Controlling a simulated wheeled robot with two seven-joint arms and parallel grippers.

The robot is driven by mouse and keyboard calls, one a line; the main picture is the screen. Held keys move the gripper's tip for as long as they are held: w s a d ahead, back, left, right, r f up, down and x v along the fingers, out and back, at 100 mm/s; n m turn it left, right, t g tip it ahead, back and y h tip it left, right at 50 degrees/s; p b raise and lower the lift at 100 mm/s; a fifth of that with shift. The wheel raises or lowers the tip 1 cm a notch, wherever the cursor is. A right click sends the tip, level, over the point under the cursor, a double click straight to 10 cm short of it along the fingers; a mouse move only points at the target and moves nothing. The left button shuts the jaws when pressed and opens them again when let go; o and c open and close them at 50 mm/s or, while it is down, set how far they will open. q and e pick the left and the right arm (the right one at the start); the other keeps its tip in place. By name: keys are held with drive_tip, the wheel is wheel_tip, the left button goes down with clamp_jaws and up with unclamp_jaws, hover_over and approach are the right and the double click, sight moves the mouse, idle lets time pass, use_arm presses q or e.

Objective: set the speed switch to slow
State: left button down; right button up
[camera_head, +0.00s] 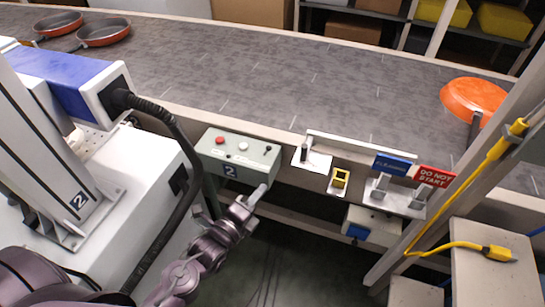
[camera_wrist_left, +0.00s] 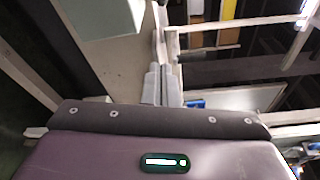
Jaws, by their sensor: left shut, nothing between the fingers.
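A grey-green control box (camera_head: 214,163) marked 2 is fixed at the near side of the conveyor in the head view. Its top has a red button (camera_head: 220,140), a pale button (camera_head: 243,146) and a small dark knob or switch (camera_head: 268,150) at the right end; its setting is too small to read. My left gripper (camera_head: 261,189) is shut and empty, just below the box's lower right front. In the left wrist view its two fingers (camera_wrist_left: 162,84) are together beside a pale panel (camera_wrist_left: 112,42). My right gripper is not in view.
Orange pans lie on the grey conveyor (camera_head: 300,75), two at far left and one orange pan (camera_head: 472,97) at right. Right of the box are a yellow block (camera_head: 340,179), blue and red signs (camera_head: 434,176) and a slanted post. A black cable and white machine stand at left.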

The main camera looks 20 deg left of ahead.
sight(269, 166)
use_arm(q)
drive_tip(key=w+p, duration=0.1)
drive_tip(key=w, duration=0.4)
drive_tip(key=w+p, duration=0.1)
drive_tip(key=w, duration=0.5)
drive_tip(key=shift+w+a+r, duration=0.15)
drive_tip(key=shift+a, duration=0.05)
drive_tip(key=shift+w+a, duration=0.15)
drive_tip(key=shift+a, duration=0.15)
